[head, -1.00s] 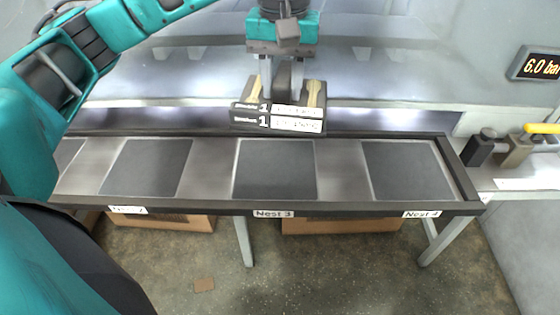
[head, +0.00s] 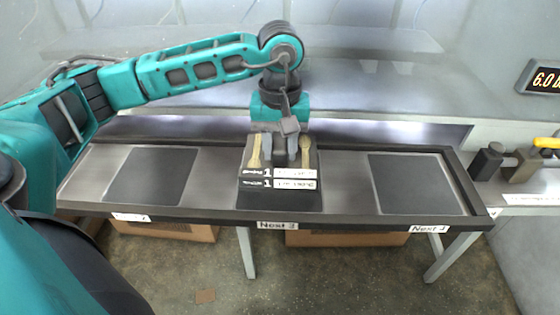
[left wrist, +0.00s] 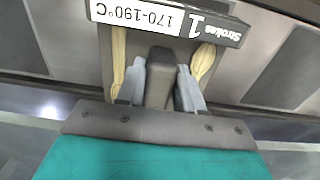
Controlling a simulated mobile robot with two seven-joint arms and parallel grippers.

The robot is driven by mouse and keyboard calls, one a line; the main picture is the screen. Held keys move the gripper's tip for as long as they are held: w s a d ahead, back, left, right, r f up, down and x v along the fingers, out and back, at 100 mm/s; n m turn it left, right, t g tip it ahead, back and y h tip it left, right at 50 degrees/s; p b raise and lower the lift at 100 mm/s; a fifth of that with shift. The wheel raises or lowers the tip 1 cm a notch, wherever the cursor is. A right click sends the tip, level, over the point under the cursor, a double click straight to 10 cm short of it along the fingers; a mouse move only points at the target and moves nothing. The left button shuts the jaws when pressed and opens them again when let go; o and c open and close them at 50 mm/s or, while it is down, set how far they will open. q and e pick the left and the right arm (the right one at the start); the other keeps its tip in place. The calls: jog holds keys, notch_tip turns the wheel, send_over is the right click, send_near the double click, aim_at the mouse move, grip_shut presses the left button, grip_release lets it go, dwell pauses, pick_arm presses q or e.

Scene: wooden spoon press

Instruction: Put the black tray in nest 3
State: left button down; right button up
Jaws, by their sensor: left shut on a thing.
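The black tray (head: 248,167) is in the middle of the head view, with wooden spoon pieces on either side and white labels on its front. It is over the dark pad of nest 3 (head: 281,201), whose label is on the bench edge below. Whether it touches the pad I cannot tell. My left gripper (head: 286,160) comes down from above, shut on the tray's middle grip. The left wrist view shows the gripper's fingers (left wrist: 161,88) on both sides of that dark grip. My right gripper is not in view.
Bare dark pads lie to the left (head: 150,175) and right (head: 416,184) in the bench. The bench has a raised dark rim (head: 350,218). Cardboard boxes (head: 345,238) stand underneath. A yellow-handled fitting (head: 545,143) and a pressure display are at the right.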

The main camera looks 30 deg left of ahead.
aim_at(280, 163)
pick_arm(q)
jog(key=shift+f, duration=2.1)
jog(key=shift+f, duration=0.15)
jog(key=c, duration=0.7)
grip_release()
notch_tip(280, 163, up, 12)
jog(key=shift+r, duration=0.2)
